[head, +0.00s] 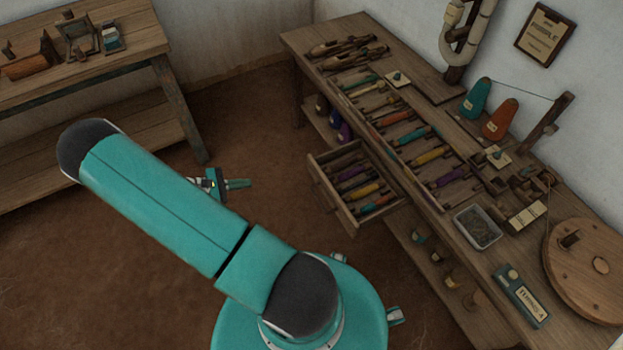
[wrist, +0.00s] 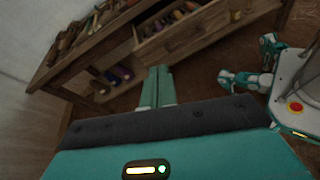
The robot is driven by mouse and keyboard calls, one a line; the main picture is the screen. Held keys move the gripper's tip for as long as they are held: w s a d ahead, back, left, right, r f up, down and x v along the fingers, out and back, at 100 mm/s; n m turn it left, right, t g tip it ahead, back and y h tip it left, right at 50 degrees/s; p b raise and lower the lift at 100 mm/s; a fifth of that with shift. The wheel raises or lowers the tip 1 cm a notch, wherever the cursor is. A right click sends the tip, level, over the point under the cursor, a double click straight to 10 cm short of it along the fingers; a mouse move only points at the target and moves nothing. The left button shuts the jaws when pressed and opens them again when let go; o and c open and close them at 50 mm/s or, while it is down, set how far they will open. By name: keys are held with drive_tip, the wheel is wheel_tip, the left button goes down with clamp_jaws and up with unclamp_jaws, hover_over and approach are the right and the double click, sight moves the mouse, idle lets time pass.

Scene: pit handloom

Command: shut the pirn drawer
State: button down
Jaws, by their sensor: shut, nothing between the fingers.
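The pirn drawer (head: 322,188) is pulled out from under the bench on the right in the head view. Several coloured pirns (head: 368,190) lie inside it. The drawer front also shows in the wrist view (wrist: 190,38), beyond my fingers. My gripper (head: 245,184) is to the left of the drawer front in the head view, with a gap of bare floor between them. Its teal fingers are shut together and empty, also seen in the wrist view (wrist: 158,75). My arm hides part of the floor.
The long bench (head: 470,215) carries a pirn rack, cones (head: 477,98), a metal tray (head: 478,228) and a round wooden wheel (head: 590,268). A lower shelf holds more spools (head: 450,283). Another wooden table (head: 90,75) stands at upper left. The floor between is clear.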

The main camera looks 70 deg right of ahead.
sight(320, 176)
drive_tip(key=s+d+f+n+g+h, duration=0.1)
drive_tip(key=s+d+f+n+h, duration=0.35)
drive_tip(key=s+f, duration=0.45)
drive_tip(key=x, duration=0.4)
drive_tip(key=f+x, duration=0.1)
drive_tip(key=x, duration=0.8)
drive_tip(key=shift+w+d+f, duration=0.2)
drive_tip(key=shift+d+f, duration=0.15)
drive_tip(key=shift+d, duration=0.2)
